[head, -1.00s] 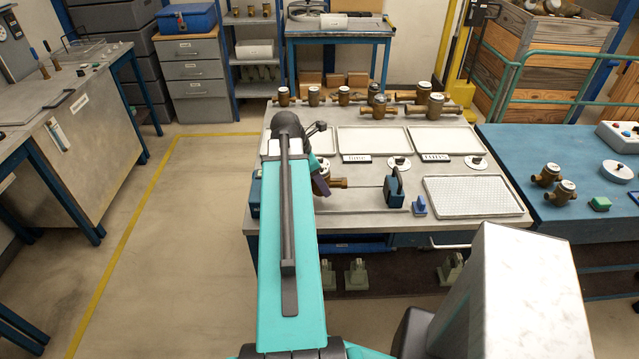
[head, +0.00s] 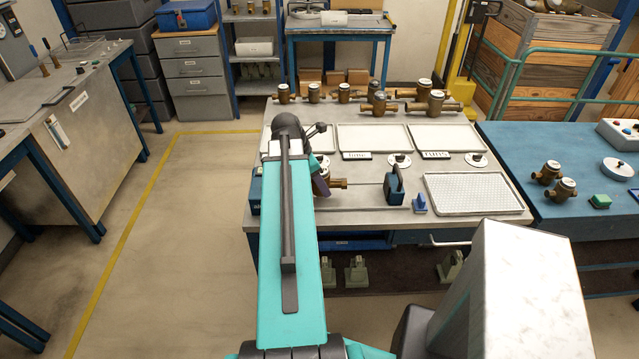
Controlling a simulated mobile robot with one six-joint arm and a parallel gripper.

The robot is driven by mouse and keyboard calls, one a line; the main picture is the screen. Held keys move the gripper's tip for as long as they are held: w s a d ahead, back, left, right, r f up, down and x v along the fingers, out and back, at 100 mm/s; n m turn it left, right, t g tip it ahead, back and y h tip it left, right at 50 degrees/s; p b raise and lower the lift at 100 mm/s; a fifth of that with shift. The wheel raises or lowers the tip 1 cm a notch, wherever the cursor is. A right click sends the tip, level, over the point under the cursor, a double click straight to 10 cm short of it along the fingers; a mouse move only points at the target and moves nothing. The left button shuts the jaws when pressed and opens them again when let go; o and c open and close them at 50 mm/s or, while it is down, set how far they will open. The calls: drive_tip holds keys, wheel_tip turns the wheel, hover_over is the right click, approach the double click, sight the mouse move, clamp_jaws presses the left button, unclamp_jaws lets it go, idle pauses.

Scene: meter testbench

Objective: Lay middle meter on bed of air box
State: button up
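The air box shows as a bench fixture with a blue end block (head: 394,187) on the right, a rod pointing left from it, and another blue block (head: 256,190) on the left. A brass meter (head: 338,183) lies between these blocks, mostly hidden behind my arm; only its right end shows. My gripper (head: 321,186) is at this meter, with a dark purple finger beside the brass. The rest of the gripper is hidden by my arm, so its grip on the meter and whether the meter rests on the bed cannot be seen.
Several brass meters (head: 344,95) stand along the bench's back edge. Three white trays (head: 373,138) lie in front of them, and a mesh tray (head: 477,194) lies front right. A small blue piece (head: 419,204) stands near the front edge. A blue table (head: 590,225) adjoins on the right.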

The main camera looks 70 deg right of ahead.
drive_tip(key=shift+f, duration=0.9)
idle(0.7)
drive_tip(key=o, duration=2.2)
drive_tip(key=shift+r+p, duration=2.8)
drive_tip(key=shift+r, duration=0.7)
drive_tip(key=shift+w, duration=0.2)
